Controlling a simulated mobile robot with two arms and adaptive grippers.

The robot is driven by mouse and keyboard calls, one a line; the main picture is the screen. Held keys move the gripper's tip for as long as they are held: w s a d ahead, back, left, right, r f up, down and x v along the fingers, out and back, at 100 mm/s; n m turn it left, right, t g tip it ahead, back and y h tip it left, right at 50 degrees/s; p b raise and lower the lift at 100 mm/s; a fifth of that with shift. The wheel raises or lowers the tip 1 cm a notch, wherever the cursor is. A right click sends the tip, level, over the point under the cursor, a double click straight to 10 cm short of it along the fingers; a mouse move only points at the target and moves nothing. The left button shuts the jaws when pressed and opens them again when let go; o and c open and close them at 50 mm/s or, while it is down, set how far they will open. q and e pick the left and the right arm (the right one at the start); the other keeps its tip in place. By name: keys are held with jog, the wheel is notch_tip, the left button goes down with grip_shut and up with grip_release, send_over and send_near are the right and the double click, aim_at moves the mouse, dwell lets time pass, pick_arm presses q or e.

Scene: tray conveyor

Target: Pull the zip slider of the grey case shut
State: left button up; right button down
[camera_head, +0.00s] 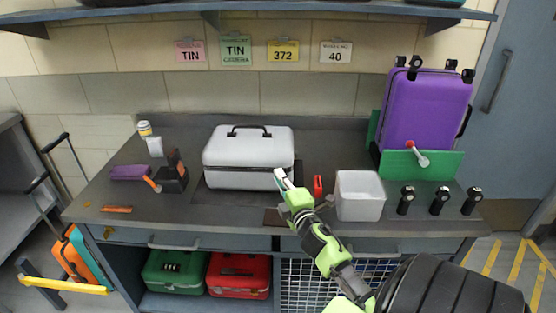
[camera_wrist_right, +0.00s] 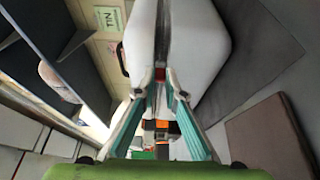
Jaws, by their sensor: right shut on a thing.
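The grey case (camera_head: 248,150) lies closed on a dark mat on the workbench, its black handle at the back. My right gripper (camera_head: 281,178) is at the case's front right corner. In the right wrist view the case (camera_wrist_right: 205,50) fills the upper middle, with a dark zip seam (camera_wrist_right: 163,35) running along it. The right fingertips are shut on a small red zip slider (camera_wrist_right: 160,73) at the near end of the visible seam. In the head view the slider is hidden by the gripper. My left gripper is in neither view.
A white open bin (camera_head: 360,207) and a small red item (camera_head: 318,187) stand right of the gripper. Several black-topped stamps (camera_head: 438,200) and an upright purple suitcase (camera_head: 425,108) are farther right. Tools and a purple block (camera_head: 130,172) lie left. The bench front is mostly clear.

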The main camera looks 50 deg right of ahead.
jog(key=c, duration=2.1)
grip_release()
jog(key=shift+s+d+f, duration=0.1)
jog(key=shift+s+d, duration=0.05)
jog(key=v, duration=1.2)
